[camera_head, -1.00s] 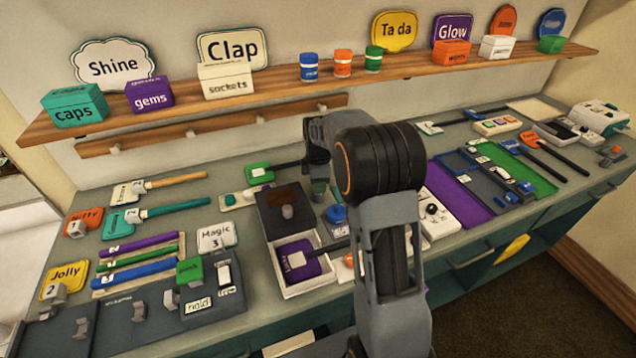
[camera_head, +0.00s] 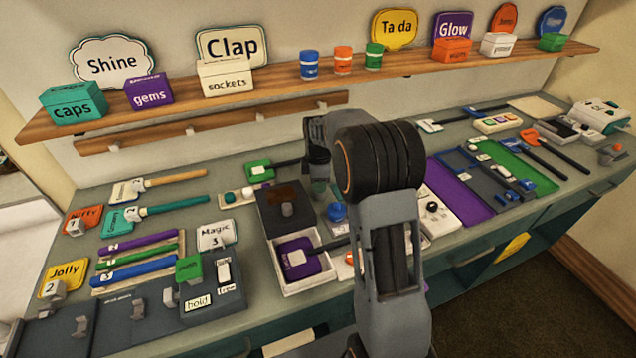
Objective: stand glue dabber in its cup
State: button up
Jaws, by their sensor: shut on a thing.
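The end of my arm with my gripper (camera_head: 319,160) is behind the dark box, partly covered by my own thick wrist and forearm. It points down over a small, greenish, see-through cup-like thing (camera_head: 319,188) on the bench. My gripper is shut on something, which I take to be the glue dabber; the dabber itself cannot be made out. The fingertips are too small and dark to separate. Whether the dabber touches the cup-like thing cannot be told. A blue-topped pot (camera_head: 337,212) stands just in front of it, close to my arm.
A purple mat (camera_head: 458,190) and tools lie right. A shelf (camera_head: 400,75) runs above.

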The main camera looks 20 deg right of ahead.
jog(key=shift+f, duration=0.45)
dwell(0.9)
jog(key=o, duration=1.1)
jog(key=shift+o, duration=0.2)
jog(key=shift+r, duration=0.15)
jog(key=shift+r+p, duration=2.95)
jog(key=shift+r, duration=0.95)
